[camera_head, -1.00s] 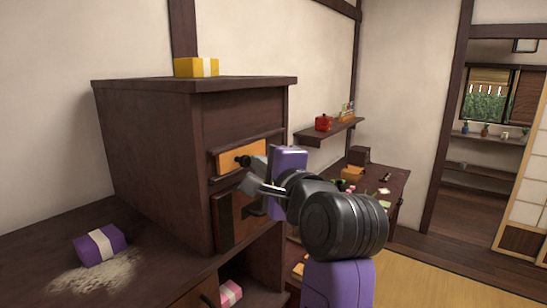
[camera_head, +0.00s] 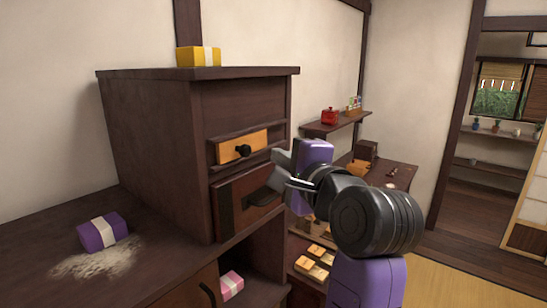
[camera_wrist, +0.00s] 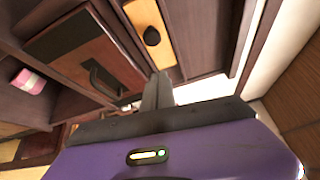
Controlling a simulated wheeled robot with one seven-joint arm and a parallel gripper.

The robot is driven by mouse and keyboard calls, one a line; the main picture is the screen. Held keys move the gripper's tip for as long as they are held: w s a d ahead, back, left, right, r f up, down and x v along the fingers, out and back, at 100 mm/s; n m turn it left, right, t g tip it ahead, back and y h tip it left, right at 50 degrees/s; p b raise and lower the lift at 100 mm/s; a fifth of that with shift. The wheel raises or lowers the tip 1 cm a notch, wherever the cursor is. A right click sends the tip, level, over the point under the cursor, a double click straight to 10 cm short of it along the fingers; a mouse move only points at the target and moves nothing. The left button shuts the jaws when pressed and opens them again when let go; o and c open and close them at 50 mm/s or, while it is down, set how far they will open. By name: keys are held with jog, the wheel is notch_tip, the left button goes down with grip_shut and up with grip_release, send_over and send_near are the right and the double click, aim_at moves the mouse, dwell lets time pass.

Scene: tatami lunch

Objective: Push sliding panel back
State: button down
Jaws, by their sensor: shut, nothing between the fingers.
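The dark cabinet has a lower panel (camera_head: 250,197) of dark reddish wood with a black handle (camera_head: 262,196), set below a light orange drawer front (camera_head: 242,146) with a round black knob. The panel also shows in the wrist view (camera_wrist: 80,55) with its dark bar handle. A dark opening shows below the panel in the head view. My gripper (camera_head: 281,170) is just right of the panel, in front of the cabinet's right side, apart from the knob and the handle. Its fingers (camera_wrist: 158,92) are together and empty in the wrist view.
A purple wrapped block (camera_head: 102,231) lies on the counter beside spilled powder (camera_head: 98,262). A yellow block (camera_head: 198,57) sits on the cabinet top. A pink block (camera_head: 231,284) is in the lower opening. A red pot (camera_head: 329,116) stands on the wall shelf. Tatami floor is clear at right.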

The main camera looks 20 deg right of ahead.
jog(key=s+d, duration=0.1)
jog(key=s, duration=0.5)
jog(key=shift+s+d+r+b, duration=0.15)
jog(key=shift+s+b, duration=0.1)
jog(key=shift+b, duration=0.2)
notch_tip(320, 180, up, 5)
jog(key=s+d+n+t+h, duration=0.1)
jog(key=n+t, duration=0.3)
jog(key=n, duration=0.1)
jog(key=s+d+f+n+y, duration=0.1)
jog(key=s+f+n, duration=0.65)
jog(key=f, duration=0.35)
jog(key=s+f+n, duration=0.6)
jog(key=s+f, duration=0.2)
jog(key=f, duration=0.4)
jog(key=s+f+g+h, duration=0.1)
jog(key=s+f+g, duration=0.2)
jog(key=s+f, duration=0.5)
jog(key=s+d+f+g+h, duration=0.1)
jog(key=s+f+g, duration=0.2)
jog(key=s+f, duration=0.6)
jog(key=f+v, duration=0.1)
jog(key=v, duration=0.6)
jog(key=shift+s+f, duration=0.35)
